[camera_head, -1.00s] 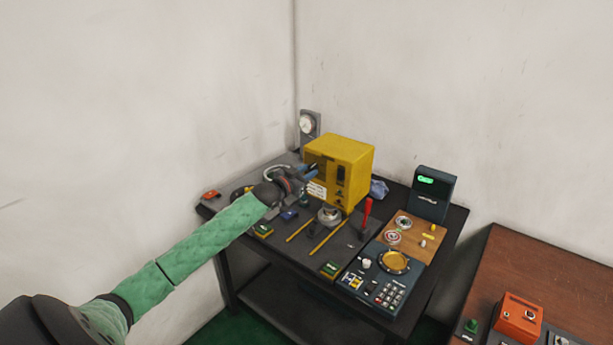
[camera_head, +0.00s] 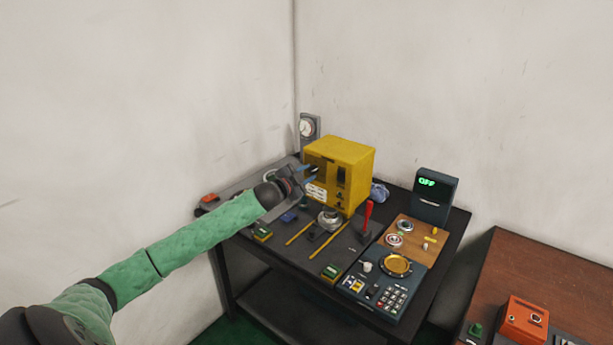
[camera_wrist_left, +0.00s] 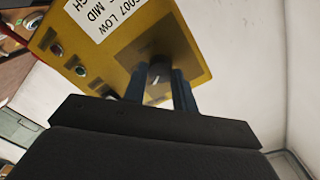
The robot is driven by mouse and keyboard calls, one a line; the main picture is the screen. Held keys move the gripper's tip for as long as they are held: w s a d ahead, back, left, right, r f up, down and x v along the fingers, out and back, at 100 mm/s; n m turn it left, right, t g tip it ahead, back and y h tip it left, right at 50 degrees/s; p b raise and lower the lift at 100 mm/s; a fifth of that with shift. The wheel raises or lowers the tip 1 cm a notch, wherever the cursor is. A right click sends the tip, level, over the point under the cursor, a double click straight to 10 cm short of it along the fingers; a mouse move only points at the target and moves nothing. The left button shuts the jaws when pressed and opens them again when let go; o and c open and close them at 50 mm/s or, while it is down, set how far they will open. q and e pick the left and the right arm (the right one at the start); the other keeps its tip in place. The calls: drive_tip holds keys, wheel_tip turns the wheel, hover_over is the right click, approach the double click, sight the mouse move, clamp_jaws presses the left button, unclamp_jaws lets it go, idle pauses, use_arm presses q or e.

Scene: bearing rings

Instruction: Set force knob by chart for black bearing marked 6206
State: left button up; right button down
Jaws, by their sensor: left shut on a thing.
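The yellow box (camera_head: 352,162) stands at the back of the dark table. My left gripper (camera_head: 311,173) reaches its front-left face. In the left wrist view, the blue fingers are shut around the dark force knob (camera_wrist_left: 158,80), whose face shows a short white mark. The white chart label (camera_wrist_left: 97,14) is partly cut off there; "007 LOW", "MID" and "GH" can be read. The chart (camera_head: 316,191) also shows below the gripper in the head view, too small to read. I cannot tell which ring is the black 6206 bearing. My right gripper is out of view.
A wooden board (camera_head: 418,232) with rings lies to the right, before a dark display (camera_head: 436,194) reading "OFF". A grey dial gauge (camera_head: 309,127) stands behind the box.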

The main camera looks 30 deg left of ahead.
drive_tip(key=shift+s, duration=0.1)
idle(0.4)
use_arm(q)
drive_tip(key=o, duration=1)
drive_tip(key=shift+c, duration=0.2)
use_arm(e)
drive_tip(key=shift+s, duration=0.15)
use_arm(q)
drive_tip(key=shift+s, duration=0.1)
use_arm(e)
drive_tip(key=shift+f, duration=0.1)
use_arm(q)
drive_tip(key=shift+s+f, duration=0.1)
drive_tip(key=shift+s, duration=0.1)
drive_tip(key=s+b, duration=0.3)
drive_tip(key=s, duration=0.4)
drive_tip(key=shift+a+r, duration=0.2)
drive_tip(key=shift+a, duration=0.2)
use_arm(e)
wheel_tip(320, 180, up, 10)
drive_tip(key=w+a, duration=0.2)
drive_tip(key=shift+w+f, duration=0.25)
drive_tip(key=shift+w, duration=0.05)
